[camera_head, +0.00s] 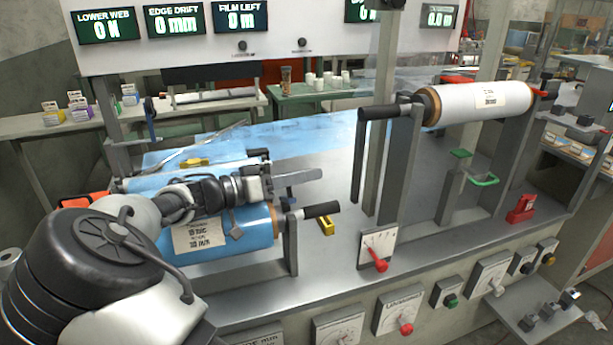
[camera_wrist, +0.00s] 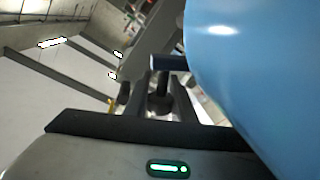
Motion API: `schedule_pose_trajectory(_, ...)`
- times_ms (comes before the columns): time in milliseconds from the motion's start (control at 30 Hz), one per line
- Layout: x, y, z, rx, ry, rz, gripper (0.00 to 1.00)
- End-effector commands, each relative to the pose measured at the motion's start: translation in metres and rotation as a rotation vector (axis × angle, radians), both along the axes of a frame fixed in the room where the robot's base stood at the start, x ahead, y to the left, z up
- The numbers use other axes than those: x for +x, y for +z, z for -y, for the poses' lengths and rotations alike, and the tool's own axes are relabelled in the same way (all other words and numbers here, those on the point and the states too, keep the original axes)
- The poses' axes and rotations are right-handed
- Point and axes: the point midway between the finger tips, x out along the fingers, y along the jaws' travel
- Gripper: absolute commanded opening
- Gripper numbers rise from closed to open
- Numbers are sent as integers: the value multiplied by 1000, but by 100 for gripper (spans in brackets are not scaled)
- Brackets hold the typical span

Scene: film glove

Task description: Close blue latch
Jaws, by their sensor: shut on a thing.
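A small blue latch-like lever (camera_head: 150,109) stands upright by the grey post at the left of the machine, apart from my gripper. My gripper (camera_head: 281,179) is above the front blue film roll (camera_head: 255,222) in the head view. Its jaws are shut on a dark grey part (camera_head: 300,177) that sticks out to the right. In the wrist view, my gripper (camera_wrist: 152,103) has a dark T-shaped piece (camera_wrist: 169,62) at its tips, close beside the blue film roll (camera_wrist: 250,60). I cannot tell exactly what the held part is.
A black crank handle (camera_head: 322,209) projects at the roll's right end. A white roll (camera_head: 485,103), a green latch (camera_head: 482,179) and a red latch (camera_head: 521,209) are at the right. A yellow piece (camera_head: 327,226) lies on the grey deck. The deck's middle is fairly clear.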

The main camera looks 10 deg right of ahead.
Motion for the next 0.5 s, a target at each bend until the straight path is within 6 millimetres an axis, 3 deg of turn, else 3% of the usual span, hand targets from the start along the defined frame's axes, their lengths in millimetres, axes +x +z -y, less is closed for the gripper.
schedule_pose_trajectory(200,1,2,1,-1,-1,3,0)
schedule_pose_trajectory(233,1,2,1,0,-1,3,24)
schedule_pose_trajectory(333,1,1,1,0,-1,3,41)
schedule_pose_trajectory(500,0,1,0,0,-1,1,42)
